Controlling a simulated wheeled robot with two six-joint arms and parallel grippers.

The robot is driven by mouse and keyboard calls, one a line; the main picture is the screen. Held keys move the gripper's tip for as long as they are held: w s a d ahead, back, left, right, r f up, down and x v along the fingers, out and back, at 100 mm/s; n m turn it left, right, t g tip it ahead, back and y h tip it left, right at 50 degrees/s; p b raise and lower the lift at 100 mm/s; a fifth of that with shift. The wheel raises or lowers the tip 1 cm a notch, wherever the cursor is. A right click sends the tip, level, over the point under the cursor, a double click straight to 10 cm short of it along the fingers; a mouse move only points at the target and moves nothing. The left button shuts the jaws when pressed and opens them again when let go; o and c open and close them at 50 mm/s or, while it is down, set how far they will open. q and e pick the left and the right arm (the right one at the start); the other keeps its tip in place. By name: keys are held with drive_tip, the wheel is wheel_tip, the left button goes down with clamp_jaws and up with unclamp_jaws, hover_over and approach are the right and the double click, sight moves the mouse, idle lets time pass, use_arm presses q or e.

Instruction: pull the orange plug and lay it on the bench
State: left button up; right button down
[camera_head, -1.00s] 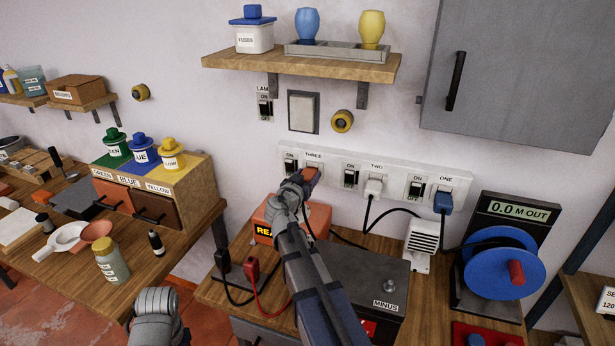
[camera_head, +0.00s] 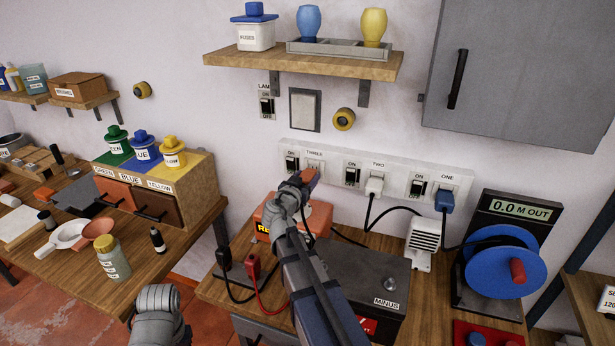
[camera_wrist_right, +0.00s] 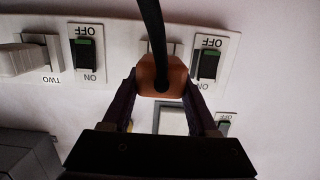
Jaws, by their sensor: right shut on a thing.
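The orange plug (camera_head: 308,177) is held in my right gripper (camera_head: 303,181), just in front of and below socket THREE (camera_head: 314,166) on the white wall strip. The socket's face shows above the plug, which looks drawn out of it. In the right wrist view the plug (camera_wrist_right: 161,76) sits between the two fingers of my right gripper (camera_wrist_right: 160,84), with its black cord running up out of the picture. The wooden bench (camera_head: 213,292) lies below. My left arm shows at the bottom left, and its fingertips cannot be made out.
A white plug (camera_head: 375,187) sits in socket TWO and a blue plug (camera_head: 445,200) in socket ONE. An orange box (camera_head: 322,216), a dark MINUS box (camera_head: 370,280), a white vented block (camera_head: 423,245) and a blue reel (camera_head: 500,270) crowd the bench. A shelf (camera_head: 300,62) hangs above.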

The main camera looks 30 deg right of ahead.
sight(304, 183)
drive_tip(key=shift+s+a, duration=0.1)
drive_tip(key=shift+a, duration=0.05)
drive_tip(key=shift+f+v, duration=0.15)
drive_tip(key=shift+v, duration=0.85)
drive_tip(key=shift+f+v, duration=0.15)
drive_tip(key=shift+v, duration=0.8)
use_arm(q)
drive_tip(key=shift+f, duration=0.1)
use_arm(e)
drive_tip(key=shift+s+f, duration=0.1)
